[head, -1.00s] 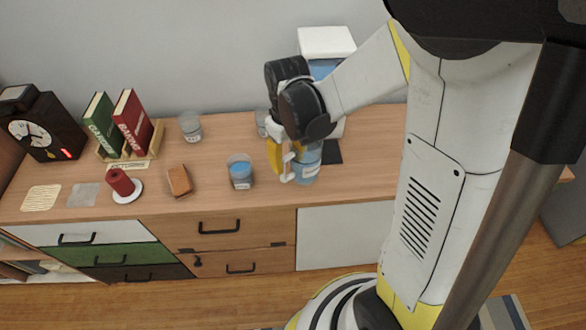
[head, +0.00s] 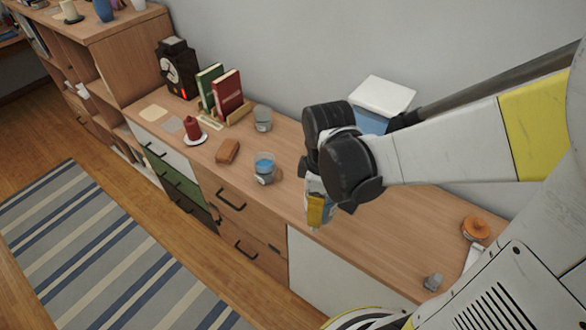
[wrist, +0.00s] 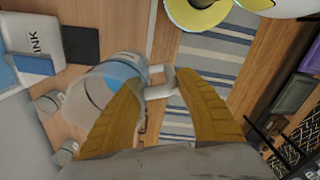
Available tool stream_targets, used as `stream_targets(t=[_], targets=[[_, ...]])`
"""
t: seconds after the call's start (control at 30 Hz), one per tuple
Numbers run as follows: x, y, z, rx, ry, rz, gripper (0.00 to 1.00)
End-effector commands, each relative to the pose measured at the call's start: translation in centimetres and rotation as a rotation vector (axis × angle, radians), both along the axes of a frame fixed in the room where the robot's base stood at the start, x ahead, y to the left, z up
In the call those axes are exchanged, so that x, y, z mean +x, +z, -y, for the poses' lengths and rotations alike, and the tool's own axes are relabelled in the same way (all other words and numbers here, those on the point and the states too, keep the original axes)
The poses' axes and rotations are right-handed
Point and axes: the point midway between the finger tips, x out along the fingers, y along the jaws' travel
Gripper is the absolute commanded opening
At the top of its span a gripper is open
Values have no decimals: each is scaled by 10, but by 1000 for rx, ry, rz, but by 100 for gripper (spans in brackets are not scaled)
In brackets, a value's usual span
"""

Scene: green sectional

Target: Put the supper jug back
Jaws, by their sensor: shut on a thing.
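The jug is clear with a blue band or contents and a pale handle. In the wrist view the jug (wrist: 98,90) lies left of my fingers, with its handle (wrist: 163,82) between the two yellow fingertips. My gripper (wrist: 160,92) is shut on the jug by that handle. In the head view my gripper (head: 319,210) is over the sideboard's front part, and its dark wrist hides most of the jug (head: 312,186). I cannot tell whether the jug's base touches the top.
A white-lidded box (head: 382,95) is behind my wrist. The right-hand top has free room.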

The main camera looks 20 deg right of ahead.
Motion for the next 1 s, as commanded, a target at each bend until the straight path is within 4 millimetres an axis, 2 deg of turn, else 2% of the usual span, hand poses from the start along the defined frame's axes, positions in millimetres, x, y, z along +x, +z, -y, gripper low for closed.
stream_targets(t=[0.17,0.4,0.53,0.77,1.0], targets=[[25,-18,1,0,8,0,0],[84,-53,2,0,7,0,0],[105,-65,3,0,6,0,0],[116,-76,3,-1,6,1,0],[116,-110,3,-2,5,3,0]])
